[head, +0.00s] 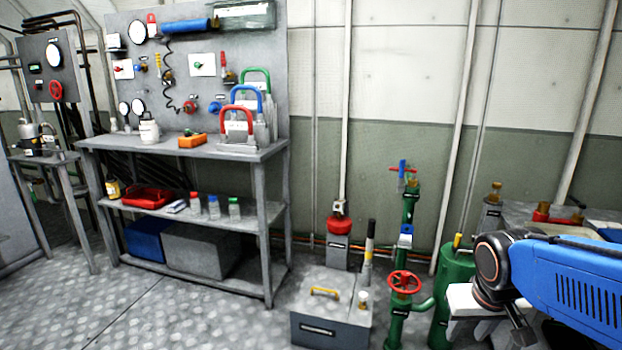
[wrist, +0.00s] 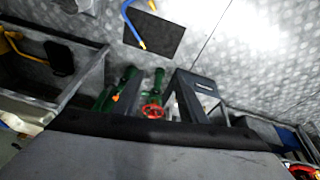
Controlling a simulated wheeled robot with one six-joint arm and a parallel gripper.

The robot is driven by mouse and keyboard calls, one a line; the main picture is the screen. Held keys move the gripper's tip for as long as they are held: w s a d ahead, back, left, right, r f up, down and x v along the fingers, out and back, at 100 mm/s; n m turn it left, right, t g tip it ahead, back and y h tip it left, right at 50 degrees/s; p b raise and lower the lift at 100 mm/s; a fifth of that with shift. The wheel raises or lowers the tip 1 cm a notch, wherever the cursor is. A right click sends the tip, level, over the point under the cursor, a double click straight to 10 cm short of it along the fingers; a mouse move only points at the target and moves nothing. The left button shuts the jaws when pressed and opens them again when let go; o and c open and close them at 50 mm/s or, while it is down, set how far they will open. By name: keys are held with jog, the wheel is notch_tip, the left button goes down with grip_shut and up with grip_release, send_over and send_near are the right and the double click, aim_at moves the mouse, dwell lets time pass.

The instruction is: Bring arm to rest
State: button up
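My blue arm (head: 575,275) reaches in from the right edge in the head view. Its dark round wrist joint (head: 492,262) is at the arm's left end, in front of the green cylinder (head: 455,290). In the wrist view, a grey body fills the bottom, and dark grey finger-like parts of my gripper (wrist: 192,97) stick up past its black edge. The fingertips are not clear, so I cannot tell how far apart they are. I see nothing held. A red handwheel (wrist: 152,111) shows beyond the gripper in the wrist view.
A grey workbench (head: 185,150) with a tool board stands at left. A grey box (head: 330,315) with a yellow handle stands on the floor beside green valve pipes with a red handwheel (head: 404,282). A cluttered bench (head: 520,212) is behind my arm. Floor at lower left is clear.

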jog(key=s+a+r+n+t+y, duration=0.1)
jog(key=s+a+r, duration=0.1)
jog(key=s, duration=0.6)
jog(key=shift+s+a+r, duration=0.3)
jog(key=shift+s+a, duration=0.05)
jog(key=shift+a, duration=0.2)
